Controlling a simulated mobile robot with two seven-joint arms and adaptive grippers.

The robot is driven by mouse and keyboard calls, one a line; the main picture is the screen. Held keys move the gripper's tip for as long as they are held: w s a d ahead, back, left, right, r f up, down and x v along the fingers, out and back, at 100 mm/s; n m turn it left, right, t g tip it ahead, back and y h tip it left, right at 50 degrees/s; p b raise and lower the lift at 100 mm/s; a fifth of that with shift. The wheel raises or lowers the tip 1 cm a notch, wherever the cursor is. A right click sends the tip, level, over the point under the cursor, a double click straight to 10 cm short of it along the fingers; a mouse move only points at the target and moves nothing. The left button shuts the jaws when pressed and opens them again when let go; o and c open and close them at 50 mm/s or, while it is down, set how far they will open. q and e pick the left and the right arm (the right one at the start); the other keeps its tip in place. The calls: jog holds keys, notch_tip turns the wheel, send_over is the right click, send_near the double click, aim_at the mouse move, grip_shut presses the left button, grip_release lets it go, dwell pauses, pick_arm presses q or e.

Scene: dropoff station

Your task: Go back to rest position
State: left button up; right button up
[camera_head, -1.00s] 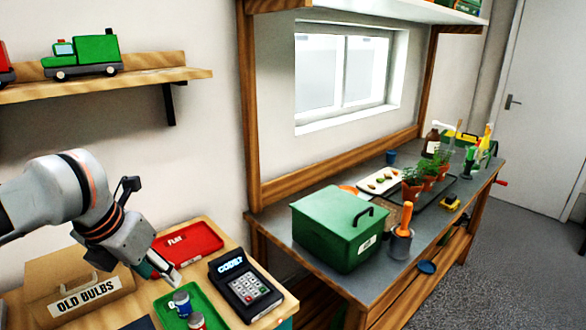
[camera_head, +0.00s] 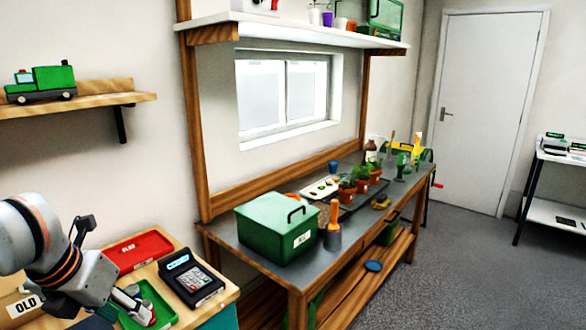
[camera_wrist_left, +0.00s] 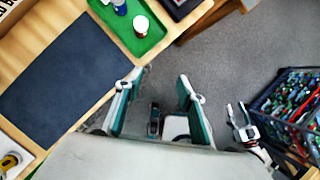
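My left gripper (camera_wrist_left: 163,84) is open and empty in the left wrist view. Its two teal fingers stand apart above the grey floor, beside the table's edge. In the head view the left gripper (camera_head: 130,302) overlaps the green tray (camera_head: 160,298) and hides part of it. In the left wrist view the green tray (camera_wrist_left: 152,36) holds a white-topped jar (camera_wrist_left: 141,25) and a blue one (camera_wrist_left: 120,6), both apart from the fingers. My right gripper (camera_wrist_left: 238,112) shows small at the right of the left wrist view, fingers apart with nothing between them.
A dark mat (camera_wrist_left: 68,80) lies on the wooden table. A keypad device (camera_head: 191,277) and a red tray (camera_head: 138,250) stand on it. A crate of mixed items (camera_wrist_left: 290,110) is at the right. A workbench with a green box (camera_head: 275,227) stands along the wall. Grey floor (camera_head: 440,260) is clear.

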pick_arm(q)
jog(key=w+d+f+n+t+h, duration=0.1)
jog(key=w+d+f+n+h, duration=0.2)
jog(key=d+f+n, duration=0.35)
jog(key=w+d+f+n+t+h, duration=0.1)
jog(key=w+d+f+n+h, duration=0.15)
jog(key=d+f+n, duration=0.45)
notch_tip(320, 180, down, 11)
jog(key=s+d+n+t, duration=0.2)
jog(key=n+t, duration=0.1)
jog(key=n, duration=0.6)
jog(key=s+a+f+n+t+y, duration=0.1)
jog(key=s+a+f+n+y, duration=0.2)
jog(key=s+f+n, duration=0.6)
jog(key=s+a+f, duration=0.2)
jog(key=s+f, duration=0.2)
jog(key=s, duration=0.1)
jog(key=shift+a+y, duration=0.35)
jog(key=shift+n, duration=0.25)
